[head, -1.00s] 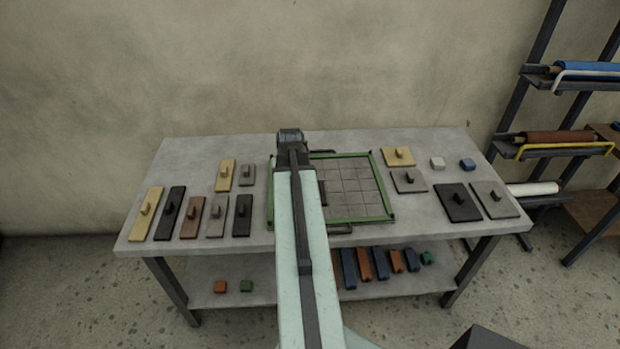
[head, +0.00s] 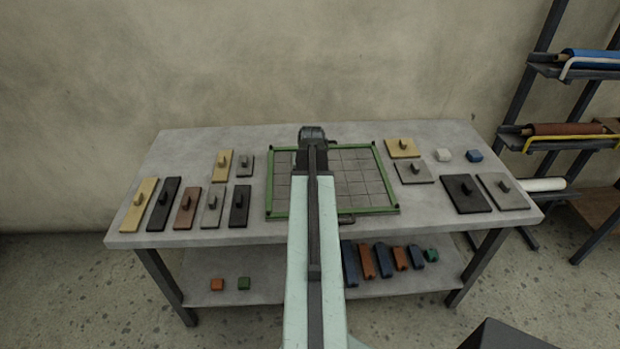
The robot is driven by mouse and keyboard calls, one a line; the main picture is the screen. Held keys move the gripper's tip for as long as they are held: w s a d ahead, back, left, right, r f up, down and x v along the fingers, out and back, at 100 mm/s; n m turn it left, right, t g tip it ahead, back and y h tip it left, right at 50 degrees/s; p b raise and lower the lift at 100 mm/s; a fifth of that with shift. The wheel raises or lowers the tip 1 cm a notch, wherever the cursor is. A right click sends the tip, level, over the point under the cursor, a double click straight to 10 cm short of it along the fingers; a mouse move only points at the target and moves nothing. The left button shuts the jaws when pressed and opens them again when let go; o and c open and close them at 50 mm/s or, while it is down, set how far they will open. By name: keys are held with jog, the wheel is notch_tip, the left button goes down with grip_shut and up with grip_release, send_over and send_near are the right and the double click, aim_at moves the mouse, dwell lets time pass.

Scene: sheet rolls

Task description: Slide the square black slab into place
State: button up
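A square-looking black slab (head: 466,194) with a small dark knob lies flat at the right of the table, beside a grey slab (head: 503,191). A green-edged frame (head: 280,214) with a grid of grey squares sits mid-table. My gripper (head: 313,136) is over the back edge of this frame, well left of the black slab. My arm hides its fingers and the middle strip of the grid, so I cannot see whether it is open or holds anything. Narrower black slabs (head: 164,204) and (head: 239,206) lie at the left.
Tan, brown and grey knobbed slabs (head: 187,208) lie left of the frame. A tan slab (head: 403,147), a white block (head: 442,155) and a blue block (head: 474,156) lie back right. Coloured blocks sit on the lower shelf (head: 270,271). A roll rack (head: 560,130) stands right.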

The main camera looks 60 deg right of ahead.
grip_shut()
dwell(1.4)
